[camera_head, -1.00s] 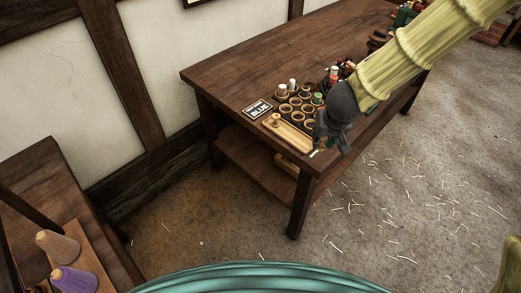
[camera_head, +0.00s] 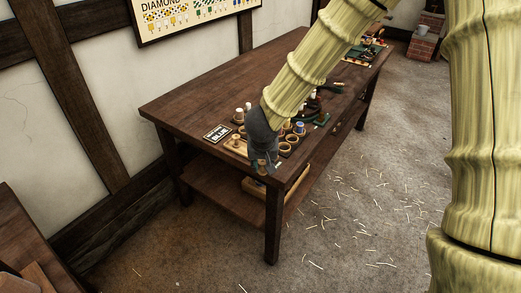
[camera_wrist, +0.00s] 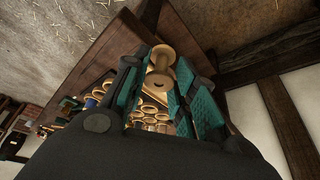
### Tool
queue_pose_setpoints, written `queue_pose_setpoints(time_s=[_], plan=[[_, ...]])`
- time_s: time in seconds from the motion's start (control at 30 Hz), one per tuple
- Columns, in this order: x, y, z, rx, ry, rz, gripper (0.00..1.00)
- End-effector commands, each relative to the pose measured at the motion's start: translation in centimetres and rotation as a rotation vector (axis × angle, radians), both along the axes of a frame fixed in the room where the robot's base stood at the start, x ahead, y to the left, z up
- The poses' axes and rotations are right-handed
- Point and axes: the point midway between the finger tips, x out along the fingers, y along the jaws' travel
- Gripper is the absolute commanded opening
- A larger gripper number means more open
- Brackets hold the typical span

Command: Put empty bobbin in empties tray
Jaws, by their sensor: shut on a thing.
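My gripper (camera_head: 263,168) is at the front left edge of the dark wooden table. In the wrist view its teal-padded fingers (camera_wrist: 158,95) are closed around a pale wooden bobbin (camera_wrist: 161,80) with no thread visible on it; the fingers hide parts of its sides. In the head view the held bobbin is mostly hidden by the gripper. A narrow light wooden tray (camera_head: 231,150) lies on the tabletop just left of my gripper, with a wooden bobbin (camera_head: 235,140) standing on it. A light wooden tray or box (camera_head: 293,185) sits on the lower shelf; I cannot tell which is the empties tray.
A dark rack of round holders (camera_head: 291,139) with several bobbins stands right of my gripper. The table's left back (camera_head: 200,100) is bare. Straw litters the floor (camera_head: 350,220).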

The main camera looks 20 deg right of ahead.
Motion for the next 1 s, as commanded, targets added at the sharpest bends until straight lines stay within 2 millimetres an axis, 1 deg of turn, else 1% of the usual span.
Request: queue_pose_setpoints(time_s=[0.03,0.1,0.4,0.5,0.63,0.77,0.87,1.0], plan=[[1.0,-0.4,0.0,0.001,0.001,-0.003,0.17],[2.4,-0.9,-0.1,0.001,0.0,-0.003,0.17],[8.0,-2.9,-0.7,0.0,0.001,-0.002,0.17],[9.5,-3.4,-0.8,0.001,0.0,-0.002,0.17],[10.6,-3.7,-1.0,0.0,0.0,0.0,0.17],[10.9,-3.8,-1.4,0.0,0.001,0.002,0.17],[10.8,-3.8,-2.3,-0.001,0.001,0.001,0.17],[10.8,-3.8,-4.1,-0.002,0.003,0.002,0.17]])
